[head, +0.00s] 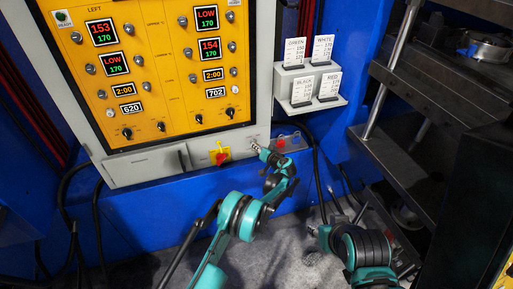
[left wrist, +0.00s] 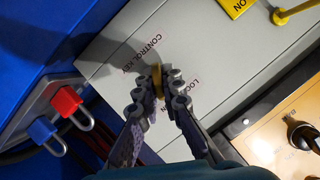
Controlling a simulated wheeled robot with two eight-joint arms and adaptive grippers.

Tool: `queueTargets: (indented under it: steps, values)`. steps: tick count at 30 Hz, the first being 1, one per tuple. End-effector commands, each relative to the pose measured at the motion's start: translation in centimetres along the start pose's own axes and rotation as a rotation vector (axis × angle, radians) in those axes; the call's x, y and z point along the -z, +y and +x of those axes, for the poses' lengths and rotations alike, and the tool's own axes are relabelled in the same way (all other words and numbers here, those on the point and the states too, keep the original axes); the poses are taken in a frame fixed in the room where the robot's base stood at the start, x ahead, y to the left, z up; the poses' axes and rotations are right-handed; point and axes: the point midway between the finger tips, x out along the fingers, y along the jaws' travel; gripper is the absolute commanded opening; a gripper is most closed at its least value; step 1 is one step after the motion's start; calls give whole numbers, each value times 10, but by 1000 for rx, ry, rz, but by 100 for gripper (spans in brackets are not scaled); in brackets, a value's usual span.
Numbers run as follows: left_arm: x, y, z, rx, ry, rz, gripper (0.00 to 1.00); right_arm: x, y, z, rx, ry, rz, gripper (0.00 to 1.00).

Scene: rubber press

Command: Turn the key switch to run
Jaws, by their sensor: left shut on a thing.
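The key switch is on the grey lower strip of the control cabinet, beside the printed words "CONTROL KEY" in the left wrist view. My left gripper (head: 256,148) reaches it from the front. In the left wrist view the gripper's fingers (left wrist: 160,88) are closed on a yellowish key (left wrist: 157,76), with only a narrow part of it showing between them. The fingers cover the lock face and part of the labels, so the key's exact angle is hard to tell. My right gripper (head: 315,230) is low at the right, away from the panel; its fingertips are too small to read.
A yellow plate with a red rotary switch (head: 220,155) is left of the key. A red padlock (left wrist: 67,101) and a blue padlock (left wrist: 43,130) hang just beside the cabinet. A card rack (head: 305,88) is above right. The dark press (head: 430,110) stands at right.

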Motion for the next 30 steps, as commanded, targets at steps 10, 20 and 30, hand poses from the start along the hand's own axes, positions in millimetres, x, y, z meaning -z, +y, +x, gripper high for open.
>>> queueTargets:
  steps: [10, 20, 30]
  values:
    - [1, -1, 1, 3, 3, 7, 0, 0, 0, 0, 0, 0, 0, 40]
    - [1, -1, 1, 3, 2, 6, 28, 0, 0, 0, 0, 0, 0, 40]
    - [1, 1, -25, 0, 2, 7, 28, 0, 0, 0, 0, 0, 0, 40]
